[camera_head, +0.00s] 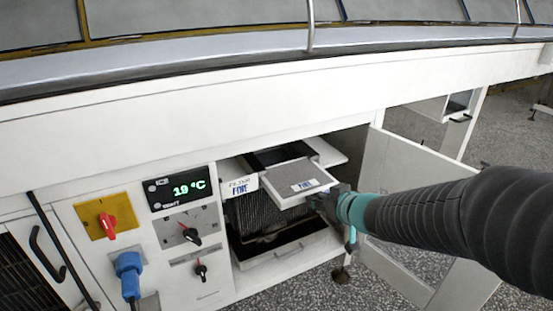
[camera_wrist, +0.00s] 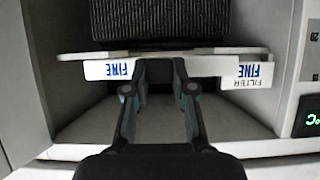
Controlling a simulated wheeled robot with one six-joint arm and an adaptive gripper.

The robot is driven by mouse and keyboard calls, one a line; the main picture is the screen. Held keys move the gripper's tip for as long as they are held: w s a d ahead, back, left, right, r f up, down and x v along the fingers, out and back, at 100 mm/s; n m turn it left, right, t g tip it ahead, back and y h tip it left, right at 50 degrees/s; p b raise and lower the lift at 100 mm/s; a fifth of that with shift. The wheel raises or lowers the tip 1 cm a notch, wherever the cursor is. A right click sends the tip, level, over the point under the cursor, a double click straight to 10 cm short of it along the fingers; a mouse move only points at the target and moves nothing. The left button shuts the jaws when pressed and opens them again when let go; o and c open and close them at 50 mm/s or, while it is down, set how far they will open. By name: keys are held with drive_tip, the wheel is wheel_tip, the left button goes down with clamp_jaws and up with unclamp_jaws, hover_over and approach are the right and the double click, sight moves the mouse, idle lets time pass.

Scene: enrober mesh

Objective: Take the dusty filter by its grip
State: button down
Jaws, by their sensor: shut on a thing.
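The dusty filter (camera_head: 290,174) is a flat grey panel in a white frame with a blue FINE label. In the head view it juts partly out of its slot in the open compartment. In the wrist view its white front edge (camera_wrist: 205,64) runs level across the picture. My gripper (camera_head: 322,197) is at the filter's front edge. In the wrist view my gripper (camera_wrist: 161,68) has both fingertips at the middle of that edge, shut on the filter's grip. The grip itself is mostly hidden between the fingers.
A FILTER FINE label (camera_head: 240,187) marks the slot's left side. A dark mesh block (camera_head: 262,214) stands below, above a tray (camera_head: 285,253). The open door (camera_head: 415,160) stands right, close to my arm. A 19 °C display (camera_head: 188,188), switches and a blue plug (camera_head: 128,265) are left.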

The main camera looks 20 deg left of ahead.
drive_tip(key=s+d+p, duration=0.2)
drive_tip(key=s+d, duration=0.3)
drive_tip(key=d, duration=0.1)
drive_tip(key=shift+s+d+p, duration=0.25)
drive_tip(key=shift+s+p, duration=0.05)
idle(0.9)
drive_tip(key=shift+r, duration=0.1)
idle(0.3)
